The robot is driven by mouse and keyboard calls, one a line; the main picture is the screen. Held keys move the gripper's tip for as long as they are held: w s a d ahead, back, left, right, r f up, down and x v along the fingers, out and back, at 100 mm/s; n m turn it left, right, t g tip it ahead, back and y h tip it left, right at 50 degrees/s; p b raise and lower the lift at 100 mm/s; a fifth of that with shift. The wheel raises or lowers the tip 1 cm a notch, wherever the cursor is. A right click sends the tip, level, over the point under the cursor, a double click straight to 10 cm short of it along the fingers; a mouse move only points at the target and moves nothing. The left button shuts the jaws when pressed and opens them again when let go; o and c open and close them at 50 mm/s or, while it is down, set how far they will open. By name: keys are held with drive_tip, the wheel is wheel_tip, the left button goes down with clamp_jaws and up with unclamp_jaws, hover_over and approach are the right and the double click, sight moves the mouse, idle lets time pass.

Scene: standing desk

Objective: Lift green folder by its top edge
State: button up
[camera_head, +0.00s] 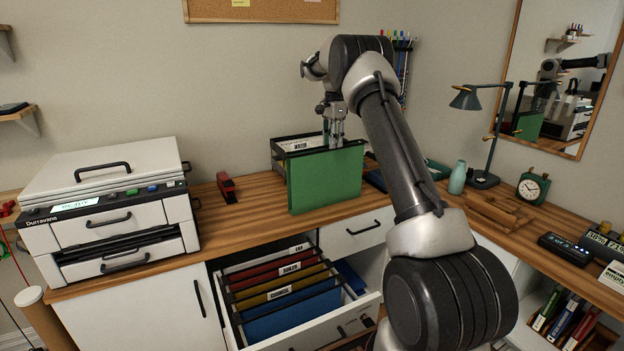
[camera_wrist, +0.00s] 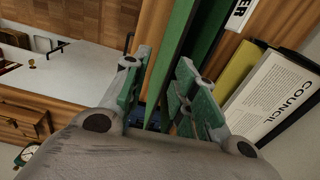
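The green folder (camera_head: 325,182) stands upright at the front of a black desktop file holder (camera_head: 276,154) in the head view. My gripper (camera_head: 334,133) points down at the folder's top edge. In the wrist view the folder (camera_wrist: 176,60) runs between the two fingers of my gripper (camera_wrist: 160,85). The fingers stand apart on either side of it, with a gap visible on the left side. Whether the right finger touches it is hard to tell.
An open drawer (camera_head: 370,305) below holds red, yellow and blue hanging files. A printer (camera_head: 110,215) and red stapler (camera_head: 227,186) stand to the left. A vase (camera_head: 457,178), lamp (camera_head: 483,181) and clock (camera_head: 532,187) are to the right. A paper labelled COUNCIL (camera_wrist: 275,95) is behind the folder.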

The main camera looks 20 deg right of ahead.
sight(327, 173)
wheel_tip(327, 173, down, 9)
drive_tip(key=w, duration=0.1)
drive_tip(key=shift+w+a, duration=0.2)
drive_tip(key=shift+a, duration=0.25)
clamp_jaws()
